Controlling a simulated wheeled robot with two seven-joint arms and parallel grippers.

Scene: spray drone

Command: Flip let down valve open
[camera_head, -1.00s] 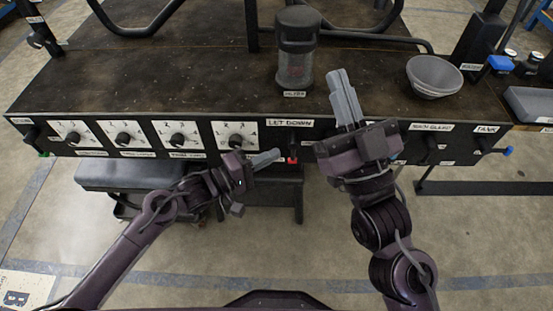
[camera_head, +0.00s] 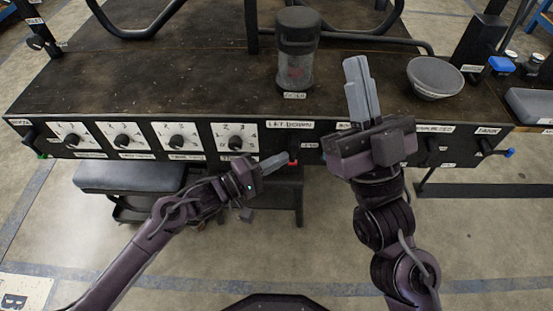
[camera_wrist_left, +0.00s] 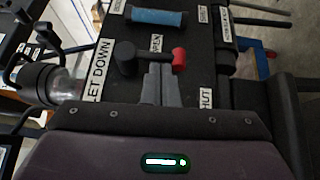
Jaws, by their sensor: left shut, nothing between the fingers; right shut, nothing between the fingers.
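The let down valve is a black hub with a short lever ending in a red tip (camera_wrist_left: 179,60) in the left wrist view. The red tip also shows in the head view (camera_head: 294,162), under the LET DOWN label (camera_head: 290,124). My left gripper (camera_head: 285,158) is shut and empty, its fingertips at the lever beside the red tip. In the left wrist view my left fingers (camera_wrist_left: 160,68) reach the lever between hub and tip; whether they touch cannot be told. My right gripper (camera_head: 355,62) is shut and empty, raised over the bench front to the right.
Dials (camera_head: 180,141) line the front panel to the left. A clear canister (camera_head: 297,65) and a grey bowl (camera_head: 435,77) stand on the black bench top (camera_head: 190,82). A blue handle (camera_wrist_left: 156,17) lies beyond the valve in the left wrist view. My right gripper covers part of the panel.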

